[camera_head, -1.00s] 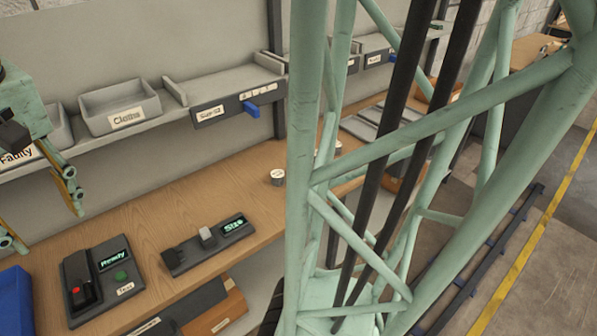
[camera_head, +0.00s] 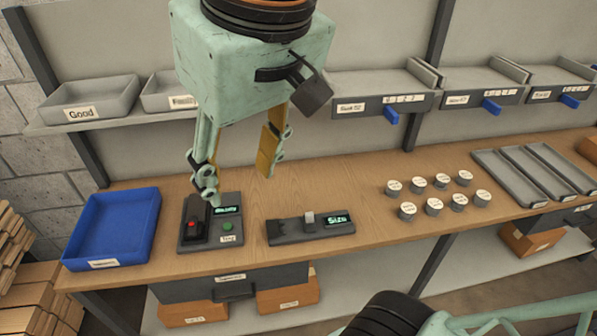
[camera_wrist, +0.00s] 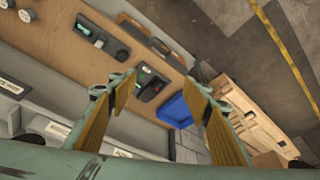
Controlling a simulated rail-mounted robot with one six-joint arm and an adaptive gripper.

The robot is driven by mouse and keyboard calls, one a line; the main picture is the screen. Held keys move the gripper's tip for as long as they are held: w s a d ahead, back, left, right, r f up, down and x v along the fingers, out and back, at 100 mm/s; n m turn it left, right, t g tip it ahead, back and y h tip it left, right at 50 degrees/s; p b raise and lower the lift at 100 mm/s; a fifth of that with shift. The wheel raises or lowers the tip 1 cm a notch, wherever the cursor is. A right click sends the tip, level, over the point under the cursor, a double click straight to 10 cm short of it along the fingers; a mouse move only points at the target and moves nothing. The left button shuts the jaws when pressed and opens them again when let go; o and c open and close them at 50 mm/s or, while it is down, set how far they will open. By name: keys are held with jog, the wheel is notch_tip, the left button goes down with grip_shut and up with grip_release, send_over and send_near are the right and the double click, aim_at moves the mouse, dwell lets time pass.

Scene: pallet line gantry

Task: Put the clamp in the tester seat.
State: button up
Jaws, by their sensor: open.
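My gripper (camera_head: 239,186) is open, pointing down above the bench, near the tester. The tester (camera_head: 230,210) is a dark box with a lit display, a green button and a label. A dark upright piece with a red spot (camera_head: 192,226) stands on its left side; I cannot tell if it is the clamp or part of the tester. The tester also shows between the fingers in the wrist view (camera_wrist: 152,86). I cannot make out a separate clamp for certain.
A blue tray (camera_head: 143,225), seemingly empty, is left of the tester. A size gauge (camera_head: 285,232) with a small grey block is to its right. Several labelled round pieces (camera_head: 407,211) stand farther right, before grey channels (camera_head: 510,178). A shelf with bins (camera_head: 88,95) runs behind.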

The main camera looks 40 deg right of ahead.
jog(key=s, duration=0.5)
jog(key=shift+a+f, duration=0.1)
jog(key=shift+f, duration=0.3)
jog(key=shift+c, duration=0.5)
